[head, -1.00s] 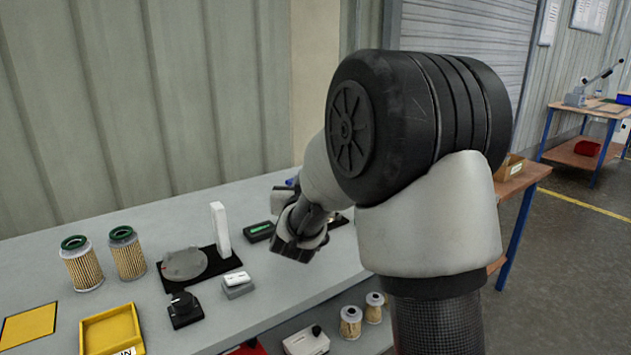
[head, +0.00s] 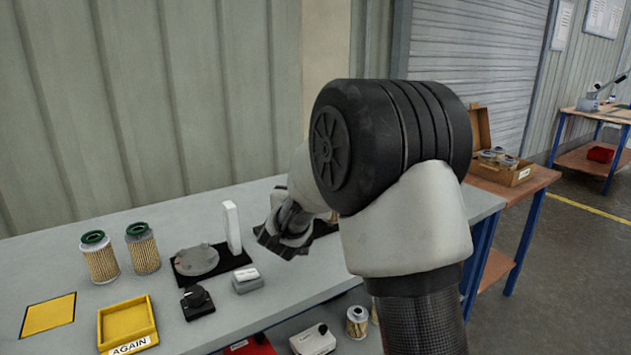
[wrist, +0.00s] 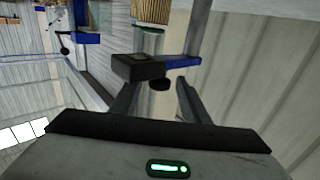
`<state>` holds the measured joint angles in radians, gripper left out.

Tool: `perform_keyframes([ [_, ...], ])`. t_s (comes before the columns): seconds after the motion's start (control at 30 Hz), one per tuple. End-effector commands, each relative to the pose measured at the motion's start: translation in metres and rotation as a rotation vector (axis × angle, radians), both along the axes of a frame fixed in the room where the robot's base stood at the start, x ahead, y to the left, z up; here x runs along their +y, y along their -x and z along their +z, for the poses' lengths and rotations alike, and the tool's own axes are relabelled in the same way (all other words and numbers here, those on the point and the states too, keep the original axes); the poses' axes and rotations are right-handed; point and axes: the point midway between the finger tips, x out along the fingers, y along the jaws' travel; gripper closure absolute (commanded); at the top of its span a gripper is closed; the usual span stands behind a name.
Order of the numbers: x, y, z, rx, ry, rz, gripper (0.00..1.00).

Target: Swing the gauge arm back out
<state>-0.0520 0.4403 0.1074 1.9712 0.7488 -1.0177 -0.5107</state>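In the wrist view, a blue arm with a black block, which looks like the gauge arm (wrist: 182,62), reaches across in front of a pale post. A small black knob (wrist: 160,85) is at the block's lower side. A pleated filter cartridge (wrist: 150,12) shows at the top edge, in line with the post. My gripper (wrist: 154,92) has its two dark fingers apart, with the knob near the gap between their tips; I cannot tell whether they touch. In the head view my gripper (head: 282,246) is over the bench, and my arm hides the gauge.
On the bench (head: 250,300) are two green-topped cartridges (head: 100,258), a yellow tray (head: 127,326), a yellow pad (head: 48,316), a grey disc (head: 197,260) by a white upright (head: 232,227), a black device (head: 197,303) and a grey block (head: 247,280). A wooden table (head: 515,178) stands right.

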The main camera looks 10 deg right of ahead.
Motion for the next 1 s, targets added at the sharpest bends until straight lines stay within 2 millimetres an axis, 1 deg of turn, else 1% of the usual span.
perform_keyframes([
  [0.23,0.0,0.001,0.001,0.0,0.0,0.0,0.58],
  [0.37,0.005,0.009,0.002,0.0,-0.001,0.001,0.58],
  [0.47,0.013,0.025,0.002,0.001,0.0,0.003,0.58],
  [0.8,0.051,0.099,0.002,0.0,0.001,0.004,0.58],
  [1.0,0.069,0.135,0.002,0.0,0.001,0.003,0.58],
])
